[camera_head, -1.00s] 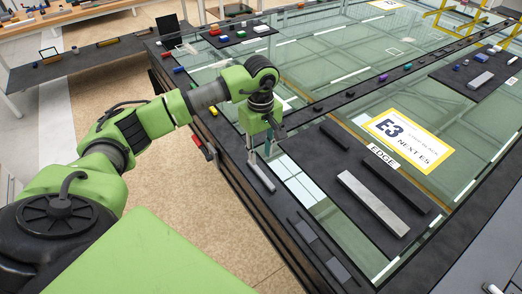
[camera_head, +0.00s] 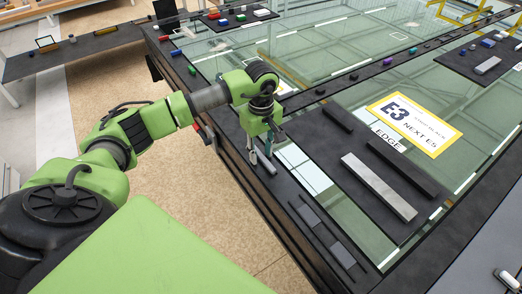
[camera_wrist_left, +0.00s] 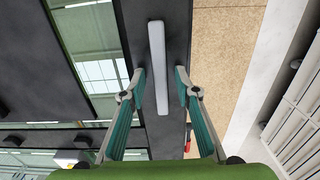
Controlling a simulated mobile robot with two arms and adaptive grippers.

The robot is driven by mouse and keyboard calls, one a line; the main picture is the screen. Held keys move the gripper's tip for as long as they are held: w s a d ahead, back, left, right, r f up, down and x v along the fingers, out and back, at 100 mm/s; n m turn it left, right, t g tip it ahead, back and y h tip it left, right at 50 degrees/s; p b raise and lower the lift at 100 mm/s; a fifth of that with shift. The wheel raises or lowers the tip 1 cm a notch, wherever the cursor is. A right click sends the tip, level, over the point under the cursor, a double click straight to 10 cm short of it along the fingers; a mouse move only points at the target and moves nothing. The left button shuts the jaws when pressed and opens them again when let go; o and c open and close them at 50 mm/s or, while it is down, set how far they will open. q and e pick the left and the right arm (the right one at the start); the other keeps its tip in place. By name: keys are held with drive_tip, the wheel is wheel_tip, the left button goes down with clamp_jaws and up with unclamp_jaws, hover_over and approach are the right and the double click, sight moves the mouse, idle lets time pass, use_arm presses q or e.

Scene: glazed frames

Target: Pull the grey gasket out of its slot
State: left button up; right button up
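A light grey bar (camera_head: 268,170), which looks like the gasket, lies lengthwise on the dark near-left edge of the glass table. In the left wrist view the bar (camera_wrist_left: 158,50) runs between the two fingers of my left gripper (camera_wrist_left: 159,76). Dark gaps show on both sides, so the fingers do not appear to touch it. The left gripper (camera_head: 261,158) points down over the bar and is open. How deep the bar sits in a slot cannot be told. My right gripper is not in view.
A dark mat right of the gripper holds a larger grey bar (camera_head: 378,187) and black bars (camera_head: 394,168). A yellow-bordered E3 sign (camera_head: 415,122) lies on the glass. Dark grey plates (camera_head: 325,232) lie along the near edge. Small coloured blocks stand farther back.

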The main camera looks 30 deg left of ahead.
sight(261, 155)
use_arm(q)
clamp_jaws()
drive_tip(key=shift+w+a+r, duration=0.1)
drive_tip(key=shift+w+r, duration=0.1)
drive_tip(key=shift+r, duration=0.2)
idle(0.4)
drive_tip(key=shift+s, duration=0.1)
drive_tip(key=shift+s+r+p, duration=0.15)
drive_tip(key=shift+r+p, duration=0.6)
drive_tip(key=shift+r, duration=0.7)
